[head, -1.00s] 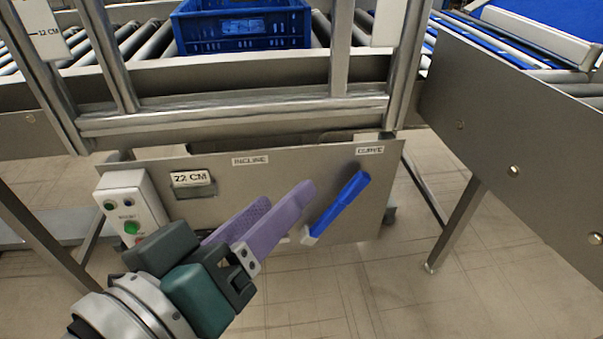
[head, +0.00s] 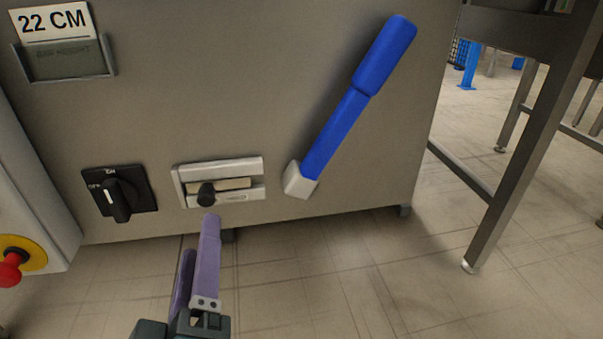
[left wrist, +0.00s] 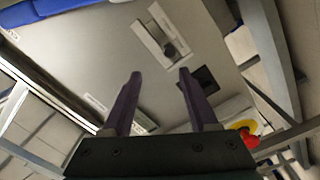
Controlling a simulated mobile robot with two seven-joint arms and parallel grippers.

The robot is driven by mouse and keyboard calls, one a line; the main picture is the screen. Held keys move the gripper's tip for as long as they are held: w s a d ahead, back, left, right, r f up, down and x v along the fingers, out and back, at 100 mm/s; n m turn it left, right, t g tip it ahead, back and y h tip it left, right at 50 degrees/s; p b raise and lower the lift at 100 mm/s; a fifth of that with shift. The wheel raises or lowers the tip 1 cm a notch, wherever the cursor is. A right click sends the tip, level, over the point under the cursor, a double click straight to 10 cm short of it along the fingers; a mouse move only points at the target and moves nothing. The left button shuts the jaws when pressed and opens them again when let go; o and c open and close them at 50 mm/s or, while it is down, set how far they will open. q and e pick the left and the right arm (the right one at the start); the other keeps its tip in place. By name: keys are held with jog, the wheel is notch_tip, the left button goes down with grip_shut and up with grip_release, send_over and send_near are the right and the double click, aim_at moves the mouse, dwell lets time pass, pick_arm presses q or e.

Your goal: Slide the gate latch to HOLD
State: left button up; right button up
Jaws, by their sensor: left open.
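The gate latch is a pale slotted plate (head: 248,164) low on the grey panel, with a black knob (head: 206,194) toward the left part of its slot. The lettering on the plate is too small to read. The latch plate (left wrist: 145,38) and its knob (left wrist: 170,49) also show in the left wrist view, ahead of the fingers. My left gripper (head: 199,236) is open and empty, its purple fingers pointing at the panel just below the knob in the head view. In the left wrist view the gripper (left wrist: 160,75) has a clear gap between its fingertips. My right gripper is out of view.
A black rotary switch (head: 115,195) sits left of the latch. A blue lever (head: 350,110) with a pale base slants up on its right. A red emergency button (head: 12,262) is at the far left, and a 22 CM sign (head: 52,22) is above.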

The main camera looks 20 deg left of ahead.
aim_at(205, 202)
pick_arm(q)
jog(key=b+x, duration=0.1)
jog(key=x, duration=0.2)
jog(key=f+b+x, duration=0.1)
jog(key=x, duration=0.2)
jog(key=b+x, duration=0.1)
jog(key=x, duration=0.3)
jog(key=shift+s+a+f, duration=0.2)
jog(key=shift+a+f, duration=0.1)
jog(key=shift+f, duration=0.05)
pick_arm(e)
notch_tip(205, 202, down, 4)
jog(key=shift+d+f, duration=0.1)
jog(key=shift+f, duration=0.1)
pick_arm(q)
grip_shut()
dwell(0.6)
